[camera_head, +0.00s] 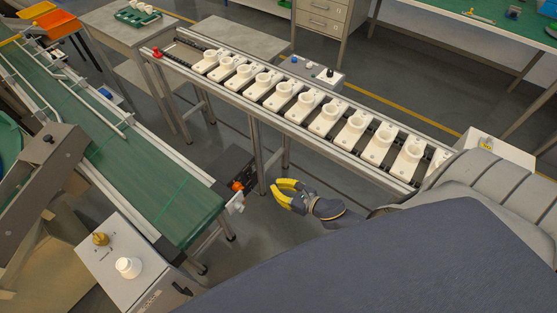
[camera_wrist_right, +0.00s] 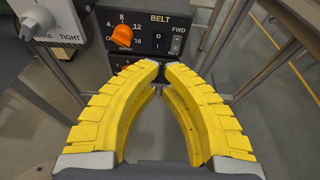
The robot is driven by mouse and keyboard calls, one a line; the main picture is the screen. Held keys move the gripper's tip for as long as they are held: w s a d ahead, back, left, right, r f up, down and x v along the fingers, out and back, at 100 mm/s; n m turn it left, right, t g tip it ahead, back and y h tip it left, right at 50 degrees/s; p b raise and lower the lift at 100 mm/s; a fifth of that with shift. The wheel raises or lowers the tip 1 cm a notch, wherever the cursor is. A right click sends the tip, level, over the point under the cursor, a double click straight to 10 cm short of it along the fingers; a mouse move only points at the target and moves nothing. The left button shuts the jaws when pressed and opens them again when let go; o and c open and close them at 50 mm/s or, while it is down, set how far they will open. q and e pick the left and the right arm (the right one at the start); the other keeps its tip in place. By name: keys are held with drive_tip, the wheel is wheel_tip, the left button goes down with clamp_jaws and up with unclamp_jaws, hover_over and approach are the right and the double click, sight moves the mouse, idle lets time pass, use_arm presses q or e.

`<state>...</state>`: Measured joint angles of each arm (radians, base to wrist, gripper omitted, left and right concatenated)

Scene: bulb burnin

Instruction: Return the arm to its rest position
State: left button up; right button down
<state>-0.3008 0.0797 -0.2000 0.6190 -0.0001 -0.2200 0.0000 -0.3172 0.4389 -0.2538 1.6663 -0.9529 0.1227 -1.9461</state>
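My right gripper (camera_head: 274,190) has yellow ribbed fingers and hangs over the floor between the green conveyor and the white-holder line in the head view. In the right wrist view its fingertips (camera_wrist_right: 162,68) come together with only a thin gap. Nothing is held between the fingers. A dark control panel marked BELT (camera_wrist_right: 152,32), with an orange knob (camera_wrist_right: 123,36) and a FWD switch (camera_wrist_right: 176,44), lies beyond the fingertips. My left gripper is not in view.
The green belt conveyor (camera_head: 160,190) runs along the left. A rail line (camera_head: 190,38) carries several white holders across the top. A grey box with a white knob (camera_head: 128,267) stands at the lower left. Clear floor (camera_head: 268,240) lies below the gripper.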

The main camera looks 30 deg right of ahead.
drive_tip(key=shift+s+d+r, duration=0.1)
drive_tip(key=shift+s, duration=0.15)
idle(0.4)
drive_tip(key=s+d+f+m+g+h, duration=0.25)
drive_tip(key=s+f+m, duration=0.25)
drive_tip(key=f+m, duration=0.35)
drive_tip(key=s+d+f+m+g+h, duration=0.1)
drive_tip(key=s+d+f+m, duration=0.35)
drive_tip(key=f+m, duration=0.4)
drive_tip(key=s+d+f+m+g+h, duration=0.25)
drive_tip(key=s+f+m, duration=0.25)
drive_tip(key=f+m, duration=0.35)
drive_tip(key=s+a+f+m+g, duration=0.1)
drive_tip(key=s+f+m+g, duration=0.1)
drive_tip(key=s+f+m, duration=0.5)
drive_tip(key=s+a+f+m+g, duration=0.15)
drive_tip(key=s+f, duration=0.25)
drive_tip(key=s, duration=0.6)
drive_tip(key=s+a+f+m+g, duration=0.2)
drive_tip(key=s+a+f, duration=0.1)
drive_tip(key=s+a, duration=0.4)
drive_tip(key=shift+s+a+f+m+g+y, duration=0.2)
drive_tip(key=shift+s+m+g+y, duration=0.15)
drive_tip(key=shift+s, duration=0.7)
